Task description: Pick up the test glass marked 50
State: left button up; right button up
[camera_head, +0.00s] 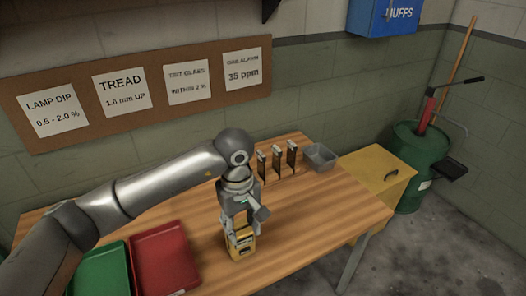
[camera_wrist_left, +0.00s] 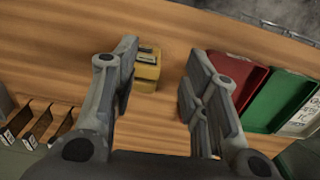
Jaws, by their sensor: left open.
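Several upright dark pieces with pale tops, which may be the test glasses, stand in a row (camera_head: 277,160) near the back of the wooden table. They also show at the lower left of the left wrist view (camera_wrist_left: 40,125). Their marks are too small to read, so I cannot tell which is 50. My left gripper (camera_head: 246,218) is open and points down over the table, in front of the row. In the left wrist view its spread fingers (camera_wrist_left: 163,62) have a yellow device (camera_wrist_left: 147,72) showing between them, close to the left finger. The gripper partly hides this device (camera_head: 242,248) in the head view.
A grey bin (camera_head: 320,157) stands right of the row. Red (camera_head: 165,260) and green (camera_head: 103,272) trays lie at the front left. A yellow cabinet (camera_head: 378,175) and green drum (camera_head: 420,165) stand beyond the table's right end. The right part of the table is clear.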

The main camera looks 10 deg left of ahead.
aim_at(261, 159)
jog(key=i, duration=1.35)
